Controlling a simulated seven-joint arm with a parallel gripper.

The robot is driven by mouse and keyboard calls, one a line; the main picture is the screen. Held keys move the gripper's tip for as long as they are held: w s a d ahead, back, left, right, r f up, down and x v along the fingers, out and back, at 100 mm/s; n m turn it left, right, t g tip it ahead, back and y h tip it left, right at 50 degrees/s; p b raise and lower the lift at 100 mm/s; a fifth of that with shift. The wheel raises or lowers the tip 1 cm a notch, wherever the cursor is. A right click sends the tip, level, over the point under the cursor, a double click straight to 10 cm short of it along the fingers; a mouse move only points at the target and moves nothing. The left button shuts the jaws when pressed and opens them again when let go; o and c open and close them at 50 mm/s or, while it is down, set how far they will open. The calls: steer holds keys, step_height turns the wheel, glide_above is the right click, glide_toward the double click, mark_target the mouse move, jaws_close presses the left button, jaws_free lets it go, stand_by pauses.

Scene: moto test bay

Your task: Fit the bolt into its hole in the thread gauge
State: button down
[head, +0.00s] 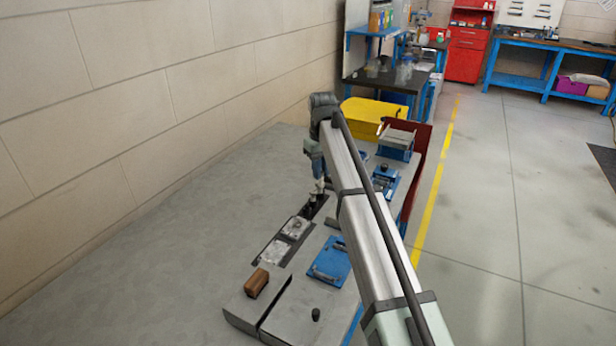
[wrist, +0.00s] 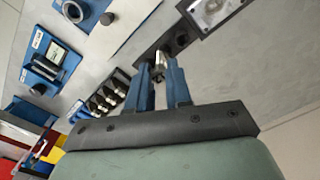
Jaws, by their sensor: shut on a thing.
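My gripper (head: 318,187) is over the bench at the far end of my arm. In the wrist view its two blue fingers (wrist: 161,76) are shut on a small metallic bolt (wrist: 159,62), which sticks out past the fingertips. A dark block with a round hole, which looks like the thread gauge (wrist: 181,41), lies just ahead of the bolt. It also shows as a dark strip beside the gripper in the head view (head: 321,203). The bolt's tip is close to the block. I cannot tell whether it touches it or is in a hole.
Square metal plates in a dark frame (head: 273,252) lie near the block. A blue fixture (head: 331,262), a brown wooden block (head: 257,283) and a black knob (head: 316,314) are nearer. A row of dark-tipped pieces (wrist: 103,101) stands to the left in the wrist view. The wall-side grey surface is clear.

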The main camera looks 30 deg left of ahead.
steer(key=s+d+f, duration=0.1)
steer(key=d, duration=1.2)
steer(key=shift+s+d+f+n, duration=0.15)
steer(key=shift+s+d+n, duration=0.1)
steer(key=shift+d+n, duration=0.05)
steer(key=shift+f, duration=0.1)
steer(key=shift+f, duration=2.55)
steer(key=shift+f, duration=1.15)
steer(key=c, duration=1)
jaws_free()
steer(key=shift+o, duration=0.2)
